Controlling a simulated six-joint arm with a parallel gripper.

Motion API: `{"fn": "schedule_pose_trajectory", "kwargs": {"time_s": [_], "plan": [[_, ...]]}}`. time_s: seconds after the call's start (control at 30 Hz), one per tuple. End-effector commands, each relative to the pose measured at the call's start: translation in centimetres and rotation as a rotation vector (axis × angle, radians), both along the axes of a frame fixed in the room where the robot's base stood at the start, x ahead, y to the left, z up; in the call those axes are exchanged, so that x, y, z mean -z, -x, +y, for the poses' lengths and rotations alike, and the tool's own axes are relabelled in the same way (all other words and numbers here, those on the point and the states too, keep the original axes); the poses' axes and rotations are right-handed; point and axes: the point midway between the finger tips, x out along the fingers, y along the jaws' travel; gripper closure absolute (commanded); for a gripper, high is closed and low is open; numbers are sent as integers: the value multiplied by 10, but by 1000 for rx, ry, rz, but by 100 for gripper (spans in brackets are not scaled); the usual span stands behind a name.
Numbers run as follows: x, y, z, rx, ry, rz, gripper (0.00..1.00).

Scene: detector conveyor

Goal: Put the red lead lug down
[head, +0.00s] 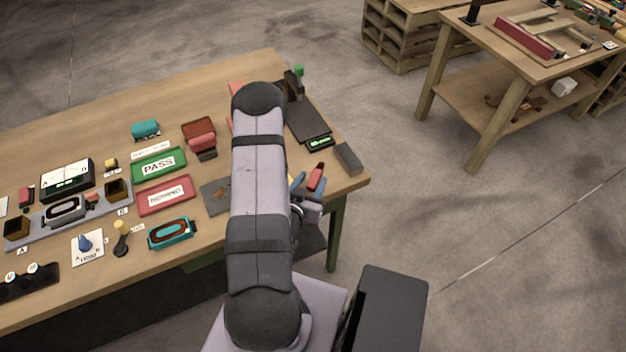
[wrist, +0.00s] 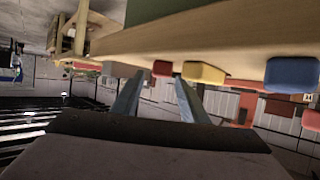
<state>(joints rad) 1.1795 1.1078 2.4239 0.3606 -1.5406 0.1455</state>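The red lead lug (head: 316,179) shows in the head view near the table's front right corner, beside the blue fingers of my gripper (head: 308,190). In the wrist view my two blue fingers (wrist: 158,85) stand apart, with a gap between them. A dull red block (wrist: 162,68), apparently the same lug, shows between and beyond the fingertips, with space on both sides. It appears along the table edge in line with a yellow block (wrist: 204,73) and a blue block (wrist: 292,74). Its exact contact with the table cannot be told.
A dark grey block (head: 348,158) sits just right of the lug, and a dark flat device with a green display (head: 320,142) lies behind it. My arm hides part of the table. Green PASS (head: 138,167) and red (head: 143,203) trays lie to the left.

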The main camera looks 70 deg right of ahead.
Motion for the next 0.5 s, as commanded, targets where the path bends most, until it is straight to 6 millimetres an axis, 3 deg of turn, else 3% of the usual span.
{"fn": "schedule_pose_trajectory", "kwargs": {"time_s": [0.3,0.5], "plan": [[-13,0,31,-1,0,1,60],[-15,0,36,0,0,0,60]]}}
